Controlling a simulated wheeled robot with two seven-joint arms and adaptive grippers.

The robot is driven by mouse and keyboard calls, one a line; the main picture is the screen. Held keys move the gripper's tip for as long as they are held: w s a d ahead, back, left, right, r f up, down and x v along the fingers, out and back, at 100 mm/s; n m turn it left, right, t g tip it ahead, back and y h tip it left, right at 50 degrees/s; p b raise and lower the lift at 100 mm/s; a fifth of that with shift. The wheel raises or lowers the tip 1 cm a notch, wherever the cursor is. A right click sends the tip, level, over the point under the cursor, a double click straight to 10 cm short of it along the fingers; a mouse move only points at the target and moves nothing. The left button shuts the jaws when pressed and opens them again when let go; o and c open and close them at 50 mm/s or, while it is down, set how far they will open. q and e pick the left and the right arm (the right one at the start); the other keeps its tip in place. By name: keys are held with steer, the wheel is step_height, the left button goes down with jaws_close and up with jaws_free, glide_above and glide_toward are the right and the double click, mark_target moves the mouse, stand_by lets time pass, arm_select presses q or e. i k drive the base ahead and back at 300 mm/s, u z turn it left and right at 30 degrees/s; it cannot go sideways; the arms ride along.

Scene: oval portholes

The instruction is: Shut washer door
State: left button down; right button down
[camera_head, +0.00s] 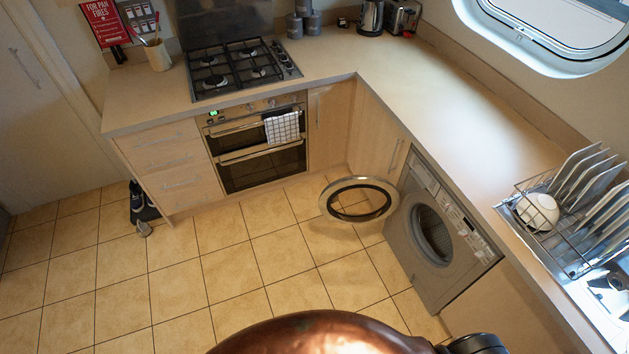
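The washer (433,245) is a grey front-loader built in under the right-hand counter. Its round door (326,201), a metal ring with a glass middle, stands wide open, swung out to the left over the floor. The dark drum opening (432,235) shows uncovered. Neither of my grippers can be seen. A copper-coloured rounded part of my body fills the bottom middle, with a dark part beside it at the bottom right.
Tiled floor (216,283) lies clear to the left of the washer and in front of the oven (262,168). The counter (440,107) runs above the washer. A dish rack (566,228) with plates and a bowl stands on it at the right.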

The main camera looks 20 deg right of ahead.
mark_target(329, 195)
steer(key=i, duration=1.1)
steer(key=z, duration=2.1)
